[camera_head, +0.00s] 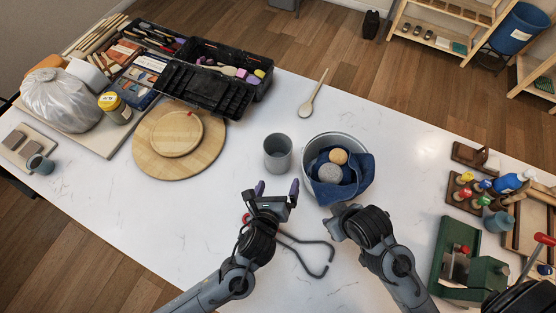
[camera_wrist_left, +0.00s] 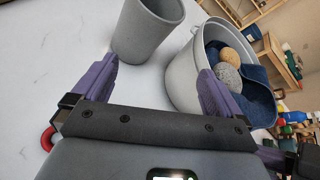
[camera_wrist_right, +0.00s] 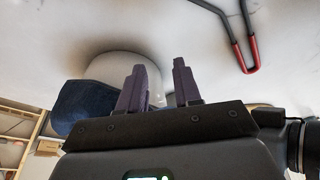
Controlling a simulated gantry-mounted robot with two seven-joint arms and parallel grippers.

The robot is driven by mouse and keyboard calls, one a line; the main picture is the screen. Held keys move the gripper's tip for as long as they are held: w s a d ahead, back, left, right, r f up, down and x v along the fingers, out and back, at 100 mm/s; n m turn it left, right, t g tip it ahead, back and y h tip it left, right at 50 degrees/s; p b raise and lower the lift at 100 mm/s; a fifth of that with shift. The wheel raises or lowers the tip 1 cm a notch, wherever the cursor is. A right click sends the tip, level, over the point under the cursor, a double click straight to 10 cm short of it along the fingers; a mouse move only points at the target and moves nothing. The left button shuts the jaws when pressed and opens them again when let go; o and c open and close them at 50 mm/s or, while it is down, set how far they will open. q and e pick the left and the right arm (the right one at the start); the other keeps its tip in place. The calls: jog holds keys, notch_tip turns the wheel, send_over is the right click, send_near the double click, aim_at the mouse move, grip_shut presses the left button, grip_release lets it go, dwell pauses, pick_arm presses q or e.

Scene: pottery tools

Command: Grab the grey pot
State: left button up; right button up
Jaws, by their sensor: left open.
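The grey pot (camera_head: 278,154) is a plain cylindrical cup standing upright on the white table, left of the metal bucket. In the left wrist view the pot (camera_wrist_left: 147,28) is ahead of my fingers, near the top. My left gripper (camera_head: 277,187) is open and empty, just in front of the pot and apart from it; its purple fingers (camera_wrist_left: 158,85) also show in the left wrist view. My right gripper shows in the right wrist view (camera_wrist_right: 158,85) with its two fingers apart and nothing between them; in the head view its fingers are hidden behind its own wrist.
A metal bucket (camera_head: 311,142) with a blue cloth (camera_head: 360,180) and two balls stands right of the pot. A wooden board (camera_head: 150,163) lies to the left. A wooden spoon (camera_head: 311,99) lies behind. A bent dark tool with red ends (camera_head: 319,274) lies in front.

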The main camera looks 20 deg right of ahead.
aim_at(274, 167)
pick_arm(q)
jog(key=w+f+m+b, duration=0.1)
jog(key=f+m, duration=0.1)
jog(key=w+a+f+m+b, duration=0.1)
jog(key=w+f+m, duration=0.1)
jog(key=shift+w+a+f+t, duration=0.1)
jog(key=shift+w+a+t, duration=0.1)
jog(key=shift+t, duration=0.1)
pick_arm(e)
notch_tip(274, 167, down, 3)
jog(key=shift+f, duration=0.1)
pick_arm(q)
jog(key=x, duration=0.5)
jog(key=shift+x, duration=0.85)
pick_arm(e)
jog(key=shift+a, duration=0.1)
pick_arm(q)
jog(key=shift+f+x, duration=0.25)
jog(key=shift+x, duration=1.7)
jog(key=shift+s+a, duration=0.1)
jog(key=c, duration=1)
jog(key=shift+r, duration=0.1)
jog(key=shift+c, duration=0.6)
jog(key=shift+r, duration=0.1)
